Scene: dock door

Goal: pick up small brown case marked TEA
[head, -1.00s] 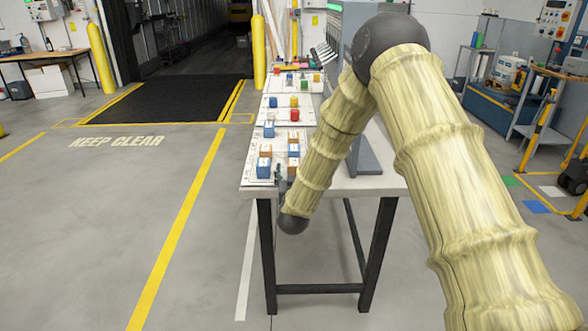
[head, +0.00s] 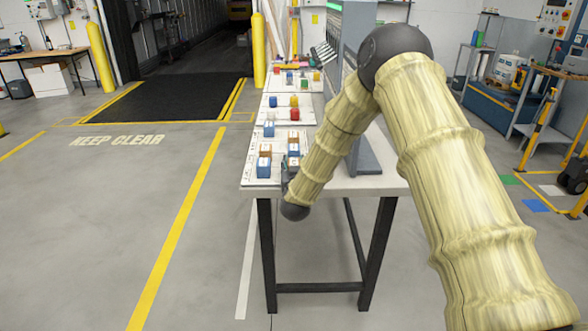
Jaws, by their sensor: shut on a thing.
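The lettering is too small to read. My gripper (head: 288,174) is at the table's front left edge, by the right-hand cases. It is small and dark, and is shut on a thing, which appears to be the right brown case. The contact itself is too small to see clearly.
More small blue, red and yellow cases stand on white sheets farther back along the table (head: 393,184). A grey upright panel (head: 366,157) stands on the table to the right, behind my arm. The floor left of the table is clear.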

